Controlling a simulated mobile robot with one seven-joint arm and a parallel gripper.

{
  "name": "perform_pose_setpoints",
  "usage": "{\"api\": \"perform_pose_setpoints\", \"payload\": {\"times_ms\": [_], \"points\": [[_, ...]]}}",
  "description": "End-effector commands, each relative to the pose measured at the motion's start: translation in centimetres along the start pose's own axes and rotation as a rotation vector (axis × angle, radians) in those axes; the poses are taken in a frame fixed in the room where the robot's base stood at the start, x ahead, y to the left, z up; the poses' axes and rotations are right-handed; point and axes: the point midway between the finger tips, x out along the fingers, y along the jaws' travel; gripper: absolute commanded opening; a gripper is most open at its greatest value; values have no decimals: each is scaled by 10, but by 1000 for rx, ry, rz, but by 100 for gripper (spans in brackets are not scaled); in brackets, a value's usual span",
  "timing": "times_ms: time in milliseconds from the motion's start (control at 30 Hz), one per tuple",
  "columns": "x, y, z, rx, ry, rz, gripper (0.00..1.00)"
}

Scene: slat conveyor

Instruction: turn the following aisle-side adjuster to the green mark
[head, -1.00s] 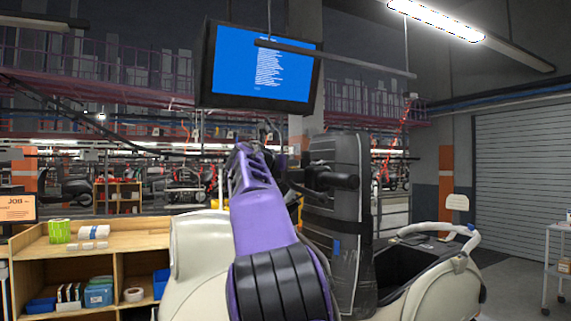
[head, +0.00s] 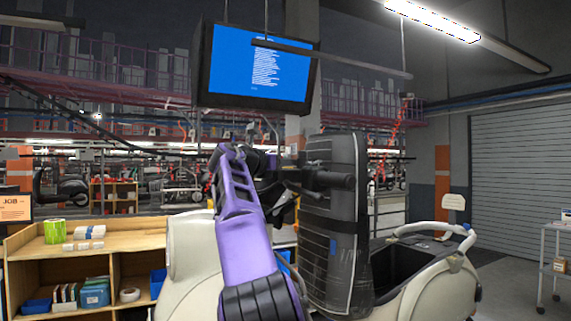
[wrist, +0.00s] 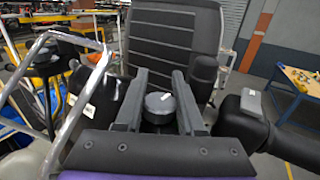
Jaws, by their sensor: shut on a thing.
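In the wrist view a round black knob (wrist: 160,103) with a short white line on its top sits between the two fingers of my gripper (wrist: 160,82). The gripper is shut on this knob. No green mark can be made out in either view. In the head view my purple arm reaches forward to the scooter, and the knob and fingertips are hard to tell from the dark parts there. The black seat (head: 336,225) stands upright beside my arm and also shows behind the knob in the wrist view (wrist: 175,38).
Cream scooter bodywork (head: 190,255) is close to my arm. A black grip-like part (wrist: 240,125) is right of my fingers, and a metal tube frame (wrist: 55,95) is left. A wooden shelf (head: 112,240) stands at left; a trolley (head: 555,260) at far right.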

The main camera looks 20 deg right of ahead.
Motion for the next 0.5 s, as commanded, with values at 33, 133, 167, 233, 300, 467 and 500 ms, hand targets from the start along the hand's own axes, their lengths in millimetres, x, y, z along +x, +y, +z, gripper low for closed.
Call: {"api": "perform_pose_setpoints", "payload": {"times_ms": [33, 133, 167, 233, 300, 467, 500], "points": [[0, 0, 1, 0, -1, 0, 0], [0, 0, 0, 0, -1, 0, 0], [0, 0, 0, 0, -1, 0, 0], [0, 0, 0, 0, -1, 0, 0], [0, 0, 0, -1, -1, 0, 0], [0, 0, 0, -1, -1, 0, 66], [0, 0, 0, 0, -1, 0, 68]]}}
